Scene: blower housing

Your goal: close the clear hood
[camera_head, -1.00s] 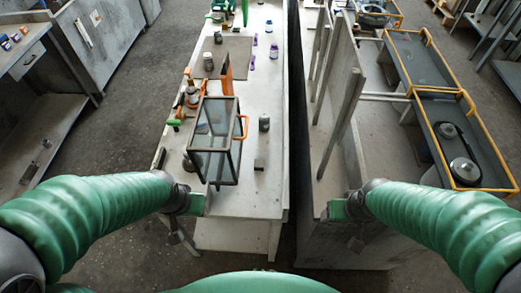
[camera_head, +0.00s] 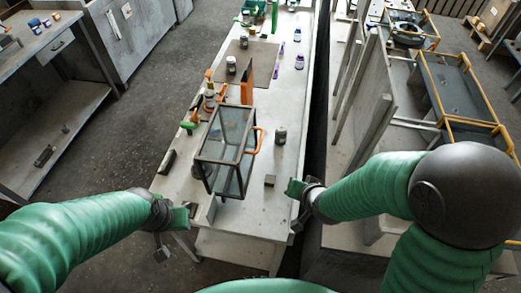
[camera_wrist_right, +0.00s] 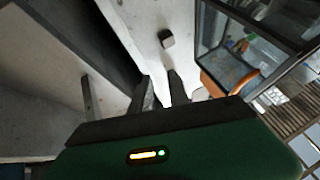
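The clear hood (camera_head: 222,181) is a glass box with a dark frame and an orange handle (camera_head: 258,139) on its right side. It stands on the long white table. I cannot tell how far it is open. In the right wrist view the hood's glass (camera_wrist_right: 228,67) is at upper right, with the orange handle (camera_wrist_right: 211,84) below it. My right gripper (camera_head: 292,188) is at the table's right edge, to the right of and nearer than the hood, apart from it. Its fingers (camera_wrist_right: 160,76) are apart and empty. My left gripper (camera_head: 190,214) is by the table's near left corner; its fingers are unclear.
A small dark block (camera_head: 270,181) and a grey jar (camera_head: 280,135) stand on the table right of the hood. An orange plate (camera_head: 247,86) and several tools are behind it. A dark gap (camera_head: 319,110) separates the table from a grey partition at right.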

